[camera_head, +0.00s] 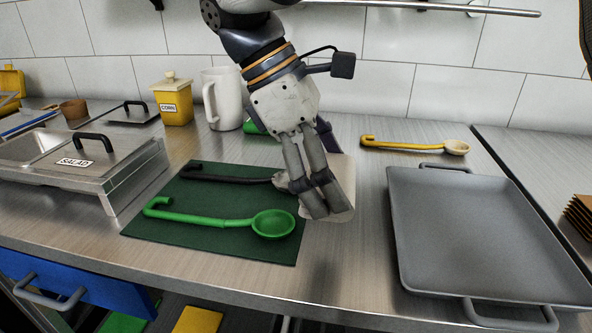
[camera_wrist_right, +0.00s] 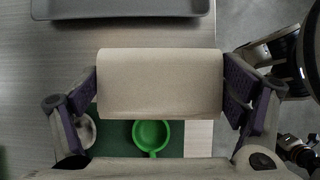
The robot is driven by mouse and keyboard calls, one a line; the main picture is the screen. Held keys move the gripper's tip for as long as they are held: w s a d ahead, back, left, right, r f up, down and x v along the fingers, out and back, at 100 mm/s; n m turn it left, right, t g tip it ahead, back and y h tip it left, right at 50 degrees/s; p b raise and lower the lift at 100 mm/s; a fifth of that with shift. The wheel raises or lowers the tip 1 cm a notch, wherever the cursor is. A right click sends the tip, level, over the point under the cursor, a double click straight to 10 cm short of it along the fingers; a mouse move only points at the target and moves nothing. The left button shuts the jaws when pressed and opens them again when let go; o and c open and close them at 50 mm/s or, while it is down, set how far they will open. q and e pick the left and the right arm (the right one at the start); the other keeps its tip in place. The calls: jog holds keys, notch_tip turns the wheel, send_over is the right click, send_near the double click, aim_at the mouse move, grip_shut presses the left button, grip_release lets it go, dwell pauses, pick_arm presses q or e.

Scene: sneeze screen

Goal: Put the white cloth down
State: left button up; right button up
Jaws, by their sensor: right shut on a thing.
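The white cloth (camera_head: 343,178) is a folded, off-white block held in my right gripper (camera_head: 318,192), beside the right edge of the dark green mat (camera_head: 160,232). In the wrist view the cloth (camera_wrist_right: 160,75) spans the gap between the two purple-padded fingers of my right gripper (camera_wrist_right: 161,90). The fingers partly hide the cloth in the head view. I cannot tell exactly how high it is above the counter. My left gripper is not in view.
A green ladle (camera_head: 272,223) and a dark ladle (camera_head: 225,173) lie on the mat. A grey tray (camera_head: 470,230) stands to the right, with a yellow ladle (camera_head: 415,145) behind it. The salad container (camera_head: 125,180) is at left. Bare counter (camera_head: 345,265) lies between mat and tray.

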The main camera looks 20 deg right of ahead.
send_near(358, 225)
jog(key=shift+s+d+f, duration=0.25)
jog(key=shift+s+d, duration=0.2)
jog(key=shift+d, duration=0.05)
jog(key=shift+s+d+f, duration=0.3)
jog(key=shift+s+d, duration=0.2)
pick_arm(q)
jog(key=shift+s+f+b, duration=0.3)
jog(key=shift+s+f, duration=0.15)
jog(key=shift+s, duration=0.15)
pick_arm(e)
jog(key=shift+w+d+f, duration=0.1)
jog(key=shift+d+f, duration=0.1)
jog(key=shift+f, duration=0.8)
jog(key=shift+w+d+f, duration=0.1)
jog(key=shift+d+f, duration=0.1)
jog(key=shift+f, duration=0.8)
jog(key=shift+f, duration=0.1)
jog(key=o, duration=0.8)
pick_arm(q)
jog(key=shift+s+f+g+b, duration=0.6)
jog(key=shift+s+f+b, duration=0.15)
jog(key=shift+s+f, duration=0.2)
pick_arm(e)
jog(key=v, duration=1.2)
